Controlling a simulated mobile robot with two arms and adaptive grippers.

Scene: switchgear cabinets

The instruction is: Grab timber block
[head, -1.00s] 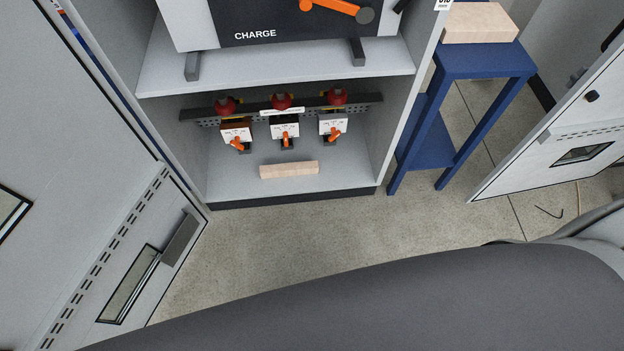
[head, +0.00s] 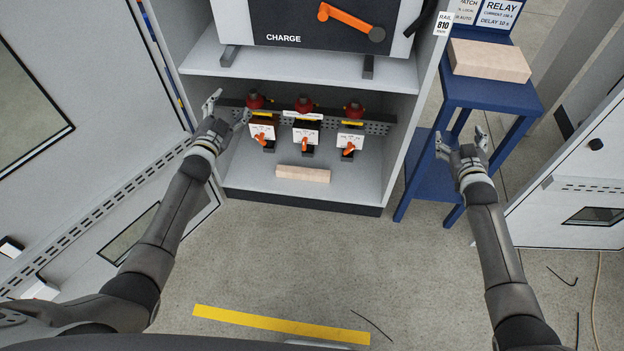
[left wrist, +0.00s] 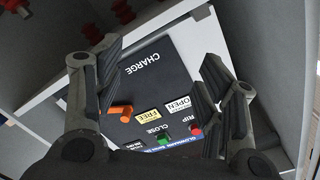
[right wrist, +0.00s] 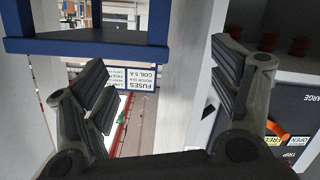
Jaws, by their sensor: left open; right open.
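A pale, long timber block (head: 303,174) lies on the cabinet's bottom floor, below the row of orange-handled switches, in the head view. A second, larger pale block (head: 490,61) lies on top of the blue stand (head: 497,97) at the right. My left gripper (head: 228,110) is open and empty, up and to the left of the small block, near the cabinet's left side. My right gripper (head: 461,140) is open and empty in front of the blue stand, below the larger block. Neither block is clearly visible in the wrist views.
Three switches (head: 305,137) with red knobs above them are mounted on a rail over the small block. The CHARGE unit (head: 320,30) sits on the shelf (head: 300,75) above. Open cabinet doors flank the space at left and right (head: 570,190).

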